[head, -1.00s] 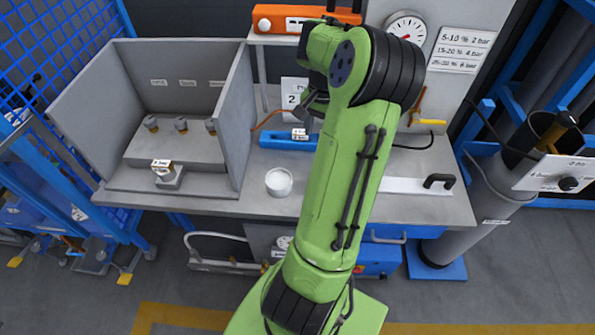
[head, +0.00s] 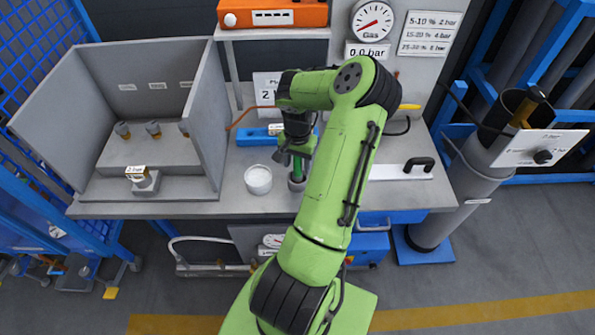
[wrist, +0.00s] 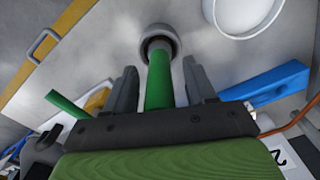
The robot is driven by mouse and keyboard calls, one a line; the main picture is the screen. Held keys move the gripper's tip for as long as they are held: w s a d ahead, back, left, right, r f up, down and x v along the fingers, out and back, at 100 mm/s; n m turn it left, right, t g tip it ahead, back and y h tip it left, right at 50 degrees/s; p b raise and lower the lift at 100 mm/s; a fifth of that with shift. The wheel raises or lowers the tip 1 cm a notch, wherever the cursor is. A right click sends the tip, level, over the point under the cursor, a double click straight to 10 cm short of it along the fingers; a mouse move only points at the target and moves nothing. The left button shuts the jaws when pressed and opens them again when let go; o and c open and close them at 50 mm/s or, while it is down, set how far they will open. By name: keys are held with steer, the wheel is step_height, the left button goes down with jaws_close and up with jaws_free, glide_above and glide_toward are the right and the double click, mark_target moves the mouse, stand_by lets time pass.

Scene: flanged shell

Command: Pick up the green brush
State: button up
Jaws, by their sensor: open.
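The green brush (head: 298,167) stands upright on the grey bench, to the right of the white cup. Its lower end is at a small round grey piece (head: 297,185); I cannot tell whether that is a holder or the brush's own foot. My gripper (head: 297,152) points down over the brush. In the wrist view, the green shaft (wrist: 159,82) runs between the two dark fingers of my gripper (wrist: 160,82), with a visible gap on each side. The fingers are open. The brush's upper end is hidden by my gripper.
The white cup (head: 258,180) stands close left of the brush. A blue block (head: 256,138) lies behind. A grey walled box (head: 205,120) stands at the left. A white plate with a black handle (head: 400,172) lies right. An orange unit (head: 272,14) sits on the shelf above.

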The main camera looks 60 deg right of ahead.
steer(key=shift+r, duration=0.1)
jaws_close()
step_height(320, 180, up, 10)
steer(key=shift+p, duration=0.5)
steer(key=shift+s, duration=0.1)
